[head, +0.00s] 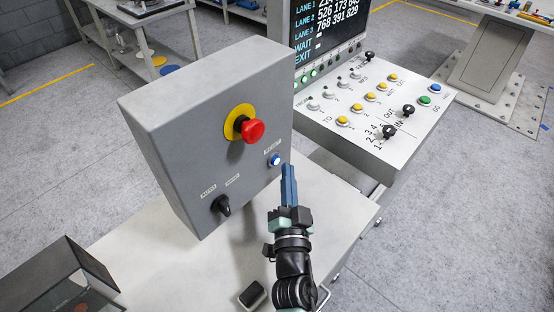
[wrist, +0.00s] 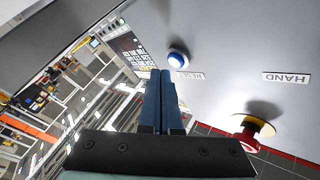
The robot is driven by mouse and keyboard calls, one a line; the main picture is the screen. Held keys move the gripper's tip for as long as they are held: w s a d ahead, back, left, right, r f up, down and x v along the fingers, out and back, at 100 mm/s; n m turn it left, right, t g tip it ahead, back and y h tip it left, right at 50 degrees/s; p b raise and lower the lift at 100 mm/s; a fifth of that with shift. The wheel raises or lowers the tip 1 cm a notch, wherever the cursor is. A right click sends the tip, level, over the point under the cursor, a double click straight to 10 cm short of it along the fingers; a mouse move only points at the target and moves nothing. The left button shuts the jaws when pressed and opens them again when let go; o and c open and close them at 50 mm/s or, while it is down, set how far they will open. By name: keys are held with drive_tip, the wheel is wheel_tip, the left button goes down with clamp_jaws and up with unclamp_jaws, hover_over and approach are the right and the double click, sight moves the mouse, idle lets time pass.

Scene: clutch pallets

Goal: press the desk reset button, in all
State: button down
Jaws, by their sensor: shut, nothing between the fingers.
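A grey box (head: 190,130) stands on a pale desk top. The button also shows in the wrist view (wrist: 178,57), just beyond and to the right of my fingertips. My gripper (head: 288,170) is shut and empty, its blue fingers pointing up beside the button, just to its right in the head view. In the wrist view my fingertips (wrist: 161,74) appear apart from the button; the exact gap is hard to tell.
A red mushroom button (head: 253,130) on a yellow disc (head: 238,122) and a black rotary switch (head: 222,205) share the box face. A sloped console (head: 365,110) with several buttons and levers stands to the right. A dark open bin (head: 65,275) is at lower left.

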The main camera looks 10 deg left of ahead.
drive_tip(key=shift+a, duration=0.1)
idle(0.6)
drive_tip(key=shift+w+a, duration=0.25)
drive_tip(key=shift+w+a+b, duration=0.3)
drive_tip(key=shift+a+b, duration=0.1)
drive_tip(key=shift+b, duration=0.1)
idle(0.6)
drive_tip(key=shift+s+d+r+p, duration=0.1)
drive_tip(key=shift+p, duration=0.2)
drive_tip(key=shift+s+d+p, duration=0.45)
drive_tip(key=shift+d+p, duration=0.15)
drive_tip(key=shift+p, duration=0.1)
drive_tip(key=shift+d, duration=0.1)
